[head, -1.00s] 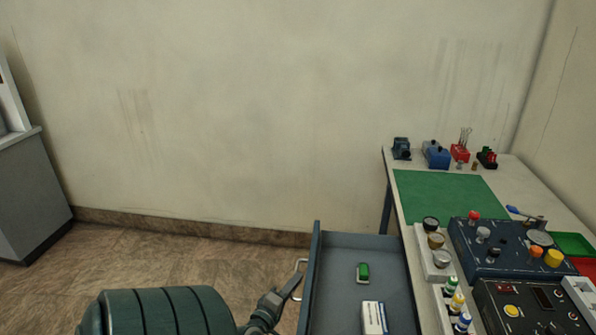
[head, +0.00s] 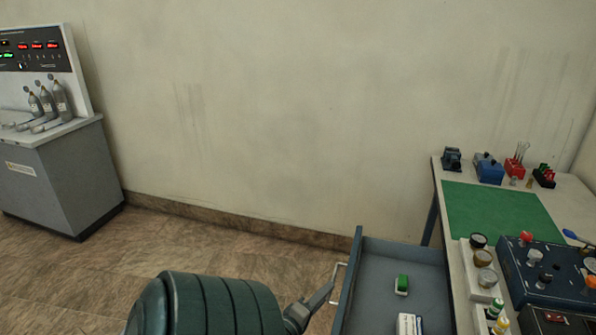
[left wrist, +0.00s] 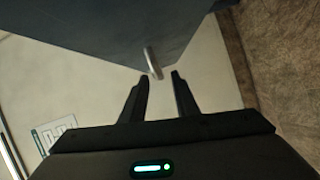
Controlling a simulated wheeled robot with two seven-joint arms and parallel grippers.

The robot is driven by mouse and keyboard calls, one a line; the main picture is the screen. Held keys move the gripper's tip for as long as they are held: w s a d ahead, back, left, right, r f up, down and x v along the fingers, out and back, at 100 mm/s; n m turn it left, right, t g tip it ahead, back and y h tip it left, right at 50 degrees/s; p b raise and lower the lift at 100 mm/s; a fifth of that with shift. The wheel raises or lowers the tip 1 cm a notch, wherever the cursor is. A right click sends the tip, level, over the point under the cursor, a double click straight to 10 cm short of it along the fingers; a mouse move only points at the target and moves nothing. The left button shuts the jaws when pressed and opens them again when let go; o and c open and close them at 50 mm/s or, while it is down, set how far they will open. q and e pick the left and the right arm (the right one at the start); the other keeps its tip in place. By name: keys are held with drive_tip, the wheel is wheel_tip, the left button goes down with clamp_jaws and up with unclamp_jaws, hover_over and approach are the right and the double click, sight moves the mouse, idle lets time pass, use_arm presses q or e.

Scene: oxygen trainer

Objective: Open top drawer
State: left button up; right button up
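The drawer (head: 385,270) stands pulled out from the left side of the workbench, its inside showing. Its pale bar handle (head: 338,275) is on the drawer's left face, and the handle shows edge-on in the left wrist view (left wrist: 152,62). My left gripper (head: 327,291) is at the handle. In the left wrist view the gripper's two fingers (left wrist: 160,77) are apart, with the handle's lower end between or just beyond the fingertips. I cannot tell whether they touch it. My right gripper is in neither view.
A green block (head: 402,285) and a white box (head: 409,324) lie in the drawer. The workbench holds a green mat (head: 500,212), jars and a blue control box (head: 535,262). A grey console (head: 62,175) stands at the left. The floor between is clear.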

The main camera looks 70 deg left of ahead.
use_arm(q)
drive_tip(key=v, duration=1.3)
drive_tip(key=shift+p, duration=0.4)
drive_tip(key=shift+d, duration=0.1)
drive_tip(key=s+d+f+m+g+h, duration=0.15)
drive_tip(key=d+f+m, duration=0.3)
drive_tip(key=f, duration=0.55)
drive_tip(key=s+d+f+m+g+h, duration=0.1)
drive_tip(key=d+f+m+g+h, duration=0.15)
drive_tip(key=d+f, duration=0.45)
drive_tip(key=s+d+f+m+g+h, duration=0.2)
drive_tip(key=d+f+m, duration=0.15)
drive_tip(key=f, duration=0.85)
drive_tip(key=s+d+f+m+g+h, duration=0.1)
drive_tip(key=s+d+f+m+g, duration=0.7)
drive_tip(key=s+d+f+m, duration=0.5)
drive_tip(key=shift+s+d+f+h, duration=0.3)
drive_tip(key=shift+s+f+h, duration=0.1)
drive_tip(key=shift+s+f, duration=1.6)
drive_tip(key=shift+w+f, duration=0.2)
